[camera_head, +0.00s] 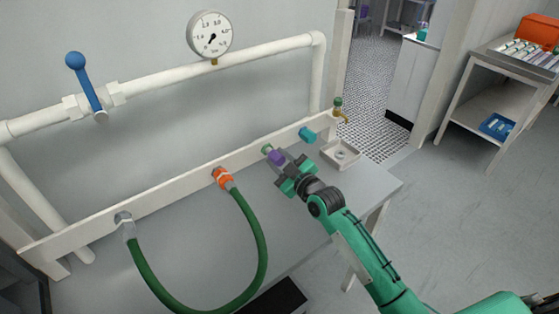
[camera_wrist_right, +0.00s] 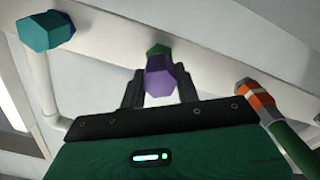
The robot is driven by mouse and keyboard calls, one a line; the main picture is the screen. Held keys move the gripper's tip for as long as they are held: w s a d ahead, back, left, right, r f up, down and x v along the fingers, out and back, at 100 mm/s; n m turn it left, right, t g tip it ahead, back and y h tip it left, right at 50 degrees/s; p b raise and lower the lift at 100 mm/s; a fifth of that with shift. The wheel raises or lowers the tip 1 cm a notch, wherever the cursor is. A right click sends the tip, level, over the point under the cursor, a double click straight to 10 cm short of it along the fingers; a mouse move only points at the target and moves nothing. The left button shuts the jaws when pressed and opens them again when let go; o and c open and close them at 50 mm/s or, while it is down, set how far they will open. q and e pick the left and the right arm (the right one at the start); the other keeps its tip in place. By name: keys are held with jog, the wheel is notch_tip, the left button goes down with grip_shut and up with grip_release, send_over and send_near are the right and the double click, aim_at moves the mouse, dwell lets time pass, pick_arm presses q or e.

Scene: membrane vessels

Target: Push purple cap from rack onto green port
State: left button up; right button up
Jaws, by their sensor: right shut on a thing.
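The purple cap (camera_head: 277,157) is in the jaws of my right gripper (camera_head: 286,165), right in front of the green port (camera_head: 267,149) on the white board. In the right wrist view the purple cap (camera_wrist_right: 159,77) sits between the two dark fingers, and a little of the green port (camera_wrist_right: 157,51) shows just behind it. The cap lines up with the port and looks very close to it; I cannot tell whether it is seated on it. My right gripper (camera_wrist_right: 160,88) is shut on the cap. My left gripper is not in view.
A teal cap (camera_head: 307,135) is on the board right of the green port. An orange fitting (camera_head: 223,178) with a green hose (camera_head: 262,240) is to the left. A small white tray (camera_head: 357,161) sits on the grey bench (camera_head: 185,230). A gauge (camera_head: 211,35) is above.

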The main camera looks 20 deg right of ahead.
jog(key=shift+x, duration=1.1)
jog(key=o, duration=1.2)
jog(key=shift+c, duration=0.2)
jog(key=shift+s+d, duration=0.1)
